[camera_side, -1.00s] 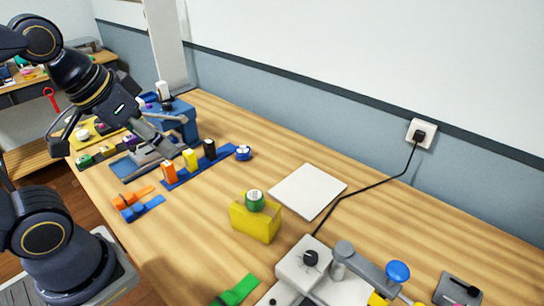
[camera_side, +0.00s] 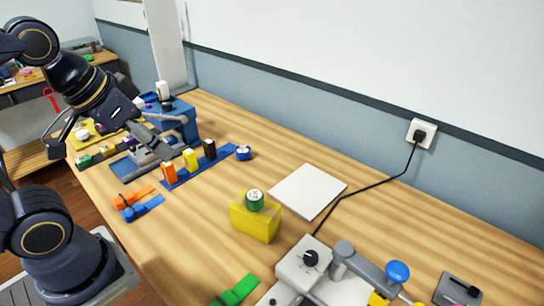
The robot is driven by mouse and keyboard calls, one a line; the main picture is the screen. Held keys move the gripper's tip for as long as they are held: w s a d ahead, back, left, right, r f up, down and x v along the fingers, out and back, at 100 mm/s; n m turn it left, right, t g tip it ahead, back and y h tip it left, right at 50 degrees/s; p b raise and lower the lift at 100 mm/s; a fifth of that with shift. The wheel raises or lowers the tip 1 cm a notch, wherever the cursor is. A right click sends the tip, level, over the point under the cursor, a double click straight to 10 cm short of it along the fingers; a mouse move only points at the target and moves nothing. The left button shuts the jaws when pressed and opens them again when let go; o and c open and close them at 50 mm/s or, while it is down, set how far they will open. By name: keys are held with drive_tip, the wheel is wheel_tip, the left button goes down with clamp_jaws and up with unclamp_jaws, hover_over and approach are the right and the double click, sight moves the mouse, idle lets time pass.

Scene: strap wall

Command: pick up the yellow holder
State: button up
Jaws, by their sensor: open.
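A yellow box-shaped holder (camera_side: 256,222) stands on the wooden table, with a green roll (camera_side: 254,199) with a pale top at its upper side. A smaller yellow block (camera_side: 190,159) stands on a blue strip (camera_side: 206,168) between an orange block (camera_side: 169,173) and a black block (camera_side: 210,149). My gripper (camera_side: 158,157) is at the left, open, near the left end of the blue strip and well apart from the large yellow holder. Its fingertips are small and partly blend with the grey and blue parts behind them.
A white flat pad (camera_side: 307,191) lies right of the holder. A grey device with a blue knob (camera_side: 398,271) stands at the front, with a black cable to a wall socket (camera_side: 421,133). Orange and blue pieces (camera_side: 138,206) lie at the left. Bare table surrounds the holder.

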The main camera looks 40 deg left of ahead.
drive_tip(key=shift+c, duration=0.2)
drive_tip(key=c, duration=0.3)
drive_tip(key=shift+c, duration=0.2)
drive_tip(key=w+a+r+n+t+y, duration=0.2)
drive_tip(key=w+a+r+t+y, duration=0.2)
drive_tip(key=w+a+r+t, duration=0.45)
drive_tip(key=m+g+h, duration=0.2)
drive_tip(key=g+h, duration=0.2)
drive_tip(key=g, duration=0.4)
hover_over(194, 157)
drive_tip(key=s, duration=0.8)
wheel_tip(194, 157, down, 22)
drive_tip(key=shift+t, duration=0.25)
drive_tip(key=x, duration=0.7)
drive_tip(key=a+x, duration=0.1)
drive_tip(key=x, duration=0.2)
drive_tip(key=shift+w+f, duration=0.15)
drive_tip(key=shift+f, duration=0.1)
drive_tip(key=shift+a+x, duration=0.15)
drive_tip(key=shift+x, duration=1.25)
drive_tip(key=shift+a+x, duration=0.1)
drive_tip(key=shift+x, duration=1.3)
